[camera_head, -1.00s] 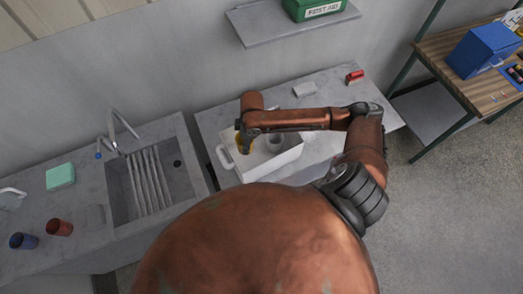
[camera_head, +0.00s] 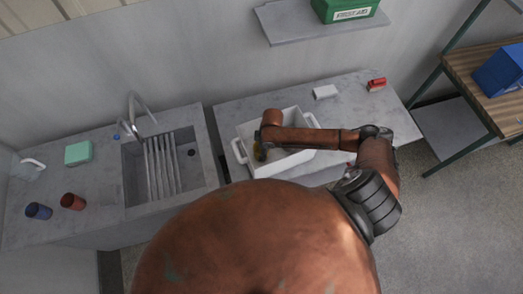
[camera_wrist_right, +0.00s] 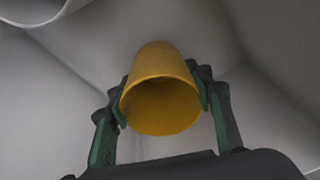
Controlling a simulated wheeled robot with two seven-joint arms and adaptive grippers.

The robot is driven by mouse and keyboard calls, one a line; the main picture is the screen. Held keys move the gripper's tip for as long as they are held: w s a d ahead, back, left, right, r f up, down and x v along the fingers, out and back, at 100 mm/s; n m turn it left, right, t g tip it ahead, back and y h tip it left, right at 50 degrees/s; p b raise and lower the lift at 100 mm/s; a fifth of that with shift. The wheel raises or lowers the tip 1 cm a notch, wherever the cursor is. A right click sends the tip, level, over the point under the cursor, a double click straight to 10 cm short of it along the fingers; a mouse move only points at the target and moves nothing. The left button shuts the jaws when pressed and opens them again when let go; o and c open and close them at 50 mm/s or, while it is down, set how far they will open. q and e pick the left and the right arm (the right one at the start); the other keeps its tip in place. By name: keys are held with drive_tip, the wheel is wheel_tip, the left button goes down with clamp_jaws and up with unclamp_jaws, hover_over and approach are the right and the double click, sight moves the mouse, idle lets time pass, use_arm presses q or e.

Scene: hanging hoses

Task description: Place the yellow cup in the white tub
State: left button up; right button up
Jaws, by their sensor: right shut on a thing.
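The yellow cup (camera_wrist_right: 160,68) is between the two green-and-black fingers of my right gripper (camera_wrist_right: 163,92) in the right wrist view, with its open mouth facing the camera. I cannot tell whether the cup touches the tub floor. My left gripper is not in view.
A sink (camera_head: 137,180) is to the left of the tub, with a red cup (camera_head: 73,201) and a blue cup (camera_head: 38,210) further left. A white block (camera_head: 325,92) and a red object (camera_head: 377,84) lie behind. A wall shelf (camera_head: 300,27) holds a green first-aid box (camera_head: 345,10).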

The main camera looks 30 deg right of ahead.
drive_tip(key=o, duration=1.2)
drive_tip(key=shift+f, duration=0.1)
drive_tip(key=r, duration=0.4)
drive_tip(key=d+r, duration=0.1)
drive_tip(key=r, duration=0.7)
drive_tip(key=shift+s+d+r, duration=0.1)
drive_tip(key=shift+s+d, duration=0.2)
drive_tip(key=shift+s, duration=0.1)
